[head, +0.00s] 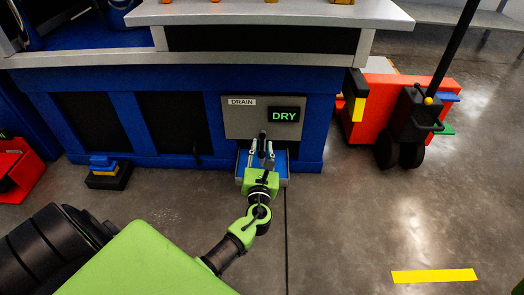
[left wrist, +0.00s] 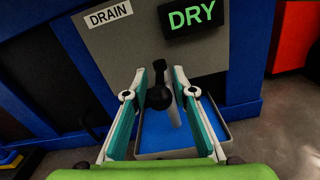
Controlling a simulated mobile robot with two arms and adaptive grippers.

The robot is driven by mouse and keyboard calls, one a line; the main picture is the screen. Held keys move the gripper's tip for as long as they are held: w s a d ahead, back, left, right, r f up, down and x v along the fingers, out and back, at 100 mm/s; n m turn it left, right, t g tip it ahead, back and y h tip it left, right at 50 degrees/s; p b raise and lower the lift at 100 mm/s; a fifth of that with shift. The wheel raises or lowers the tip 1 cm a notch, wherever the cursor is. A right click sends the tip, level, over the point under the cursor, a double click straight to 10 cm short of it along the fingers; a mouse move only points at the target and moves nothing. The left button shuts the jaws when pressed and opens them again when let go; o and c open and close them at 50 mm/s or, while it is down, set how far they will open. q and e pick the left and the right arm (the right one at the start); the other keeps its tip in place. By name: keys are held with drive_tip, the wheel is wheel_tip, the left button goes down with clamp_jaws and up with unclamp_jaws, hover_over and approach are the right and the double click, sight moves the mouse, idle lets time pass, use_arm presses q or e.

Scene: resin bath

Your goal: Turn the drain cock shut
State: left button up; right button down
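The drain cock shows in the left wrist view as a black lever (left wrist: 157,68) standing upward from a round black knob, with a grey spout below. In the head view its dark lever (head: 262,137) shows just above the fingertips. It sits on a grey panel (head: 235,122) with a DRAIN label and a display reading DRY in green. My left gripper (head: 261,150) is open in front of the cock. In the left wrist view its two fingers (left wrist: 160,80) stand on either side of the lever, with gaps visible. My right gripper is not in view.
A blue-lined catch tray (left wrist: 222,135) with a grey rim lies under the cock. A blue bench frame (head: 190,84) with dark panels surrounds the panel. A red cart (head: 378,100) stands right, and a small black-and-blue block (head: 108,175) lies left. The floor at front right is clear.

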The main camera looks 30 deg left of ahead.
use_arm(q)
drive_tip(key=shift+w+a, duration=0.2)
drive_tip(key=shift+w, duration=0.15)
clamp_jaws()
